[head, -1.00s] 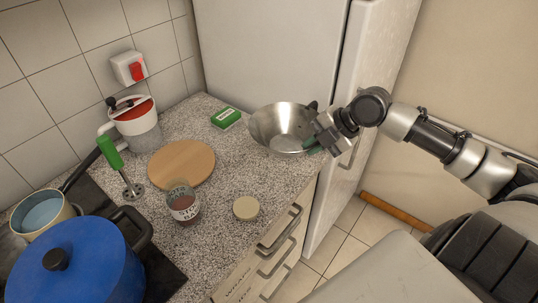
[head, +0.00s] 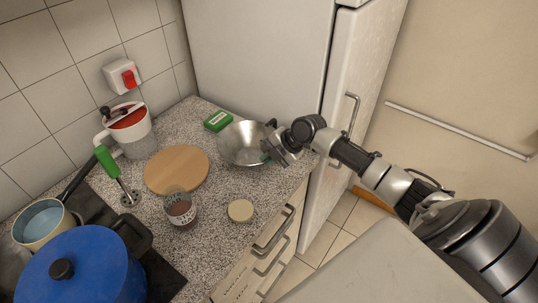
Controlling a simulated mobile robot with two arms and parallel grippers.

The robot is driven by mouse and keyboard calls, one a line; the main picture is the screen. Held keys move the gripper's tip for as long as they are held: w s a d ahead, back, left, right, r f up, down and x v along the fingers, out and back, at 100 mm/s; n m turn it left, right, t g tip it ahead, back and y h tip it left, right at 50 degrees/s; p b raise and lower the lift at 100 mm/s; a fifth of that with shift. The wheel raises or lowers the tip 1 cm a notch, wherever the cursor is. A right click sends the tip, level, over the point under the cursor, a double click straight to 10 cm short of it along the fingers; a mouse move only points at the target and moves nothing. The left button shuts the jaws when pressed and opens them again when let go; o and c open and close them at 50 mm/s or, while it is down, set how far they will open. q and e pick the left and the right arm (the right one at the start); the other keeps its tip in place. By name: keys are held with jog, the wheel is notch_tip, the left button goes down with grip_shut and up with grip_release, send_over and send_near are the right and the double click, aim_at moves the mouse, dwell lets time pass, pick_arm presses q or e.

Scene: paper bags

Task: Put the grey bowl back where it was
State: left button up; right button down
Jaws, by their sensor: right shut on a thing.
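The grey metal bowl (head: 240,145) is at the back right of the speckled counter, against the fridge side. It is upright and appears empty. My right gripper (head: 272,152) is shut on the bowl's right rim. The bowl looks to be on or just above the counter; I cannot tell which. My left gripper is not in view.
A green box (head: 218,121) lies just left of the bowl. A round wooden board (head: 176,169), a glass jar (head: 180,207) and a round lid (head: 240,211) lie nearer. The white fridge (head: 262,60) closes off the back. Bare counter (head: 222,185) shows between board and lid.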

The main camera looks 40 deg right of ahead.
jog(key=shift+f, duration=0.25)
jog(key=c, duration=1.2)
grip_release()
jog(key=shift+r, duration=0.25)
jog(key=shift+b+v, duration=1.25)
jog(key=shift+v, duration=4.7)
jog(key=shift+a, duration=0.1)
